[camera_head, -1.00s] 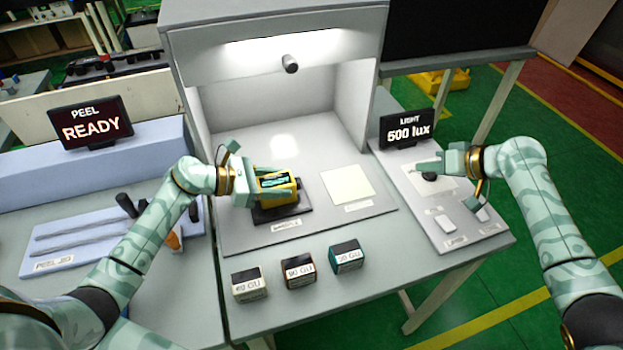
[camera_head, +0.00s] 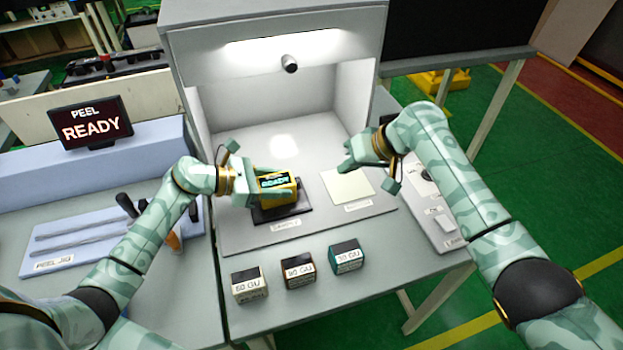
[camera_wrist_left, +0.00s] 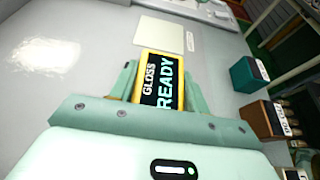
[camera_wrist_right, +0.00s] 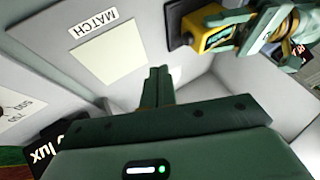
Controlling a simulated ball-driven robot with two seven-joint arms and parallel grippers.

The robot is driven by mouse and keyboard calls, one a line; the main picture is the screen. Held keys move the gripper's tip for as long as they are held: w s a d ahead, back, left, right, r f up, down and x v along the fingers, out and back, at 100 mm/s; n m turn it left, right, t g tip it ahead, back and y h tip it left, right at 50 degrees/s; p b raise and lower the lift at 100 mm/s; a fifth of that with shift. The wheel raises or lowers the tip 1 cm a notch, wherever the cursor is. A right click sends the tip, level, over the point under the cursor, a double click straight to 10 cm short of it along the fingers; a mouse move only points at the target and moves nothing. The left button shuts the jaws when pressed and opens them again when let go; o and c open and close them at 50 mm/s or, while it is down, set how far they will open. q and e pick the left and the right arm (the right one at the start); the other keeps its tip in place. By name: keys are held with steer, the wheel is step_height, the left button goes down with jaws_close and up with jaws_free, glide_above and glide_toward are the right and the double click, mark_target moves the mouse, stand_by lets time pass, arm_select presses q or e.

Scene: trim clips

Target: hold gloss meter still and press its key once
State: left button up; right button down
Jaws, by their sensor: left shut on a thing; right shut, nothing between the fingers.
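The yellow gloss meter (camera_head: 278,190) sits on a dark plate (camera_head: 284,212) on the grey board inside the light booth. Its screen reads READY in the head view, and GLOSS READY in the left wrist view (camera_wrist_left: 160,82). My left gripper (camera_head: 262,188) is shut on the meter, with a finger along each side. My right gripper (camera_head: 346,164) is shut and empty above the pale square, to the right of the meter and apart from it. The right wrist view also shows the meter (camera_wrist_right: 212,30) at its upper right.
A pale square card (camera_head: 347,187) lies right of the meter. Three labelled GU blocks (camera_head: 299,271) stand along the front of the table. A PEEL READY display (camera_head: 90,122) stands at left.

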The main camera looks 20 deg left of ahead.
steer(key=x, duration=0.7)
steer(key=shift+a+f, duration=0.15)
steer(key=shift+s+a+f, duration=0.1)
steer(key=shift+s+a, duration=0.35)
steer(key=shift+a, duration=0.4)
steer(key=shift+s+a, duration=0.5)
steer(key=shift+a, duration=0.35)
steer(key=shift+s+a, duration=0.2)
steer(key=shift+a, duration=0.15)
steer(key=shift+s+a, duration=0.45)
steer(key=shift+a, duration=0.1)
arm_select(q)
steer(key=shift+d, duration=0.1)
arm_select(e)
steer(key=d, duration=0.1)
steer(key=w+d, duration=0.2)
steer(key=d, duration=0.1)
steer(key=shift+w+r, duration=0.15)
steer(key=shift+r, duration=0.1)
steer(key=w+v, duration=0.1)
steer(key=v, duration=0.8)
steer(key=shift+s+d, duration=0.25)
steer(key=shift+s, duration=0.25)
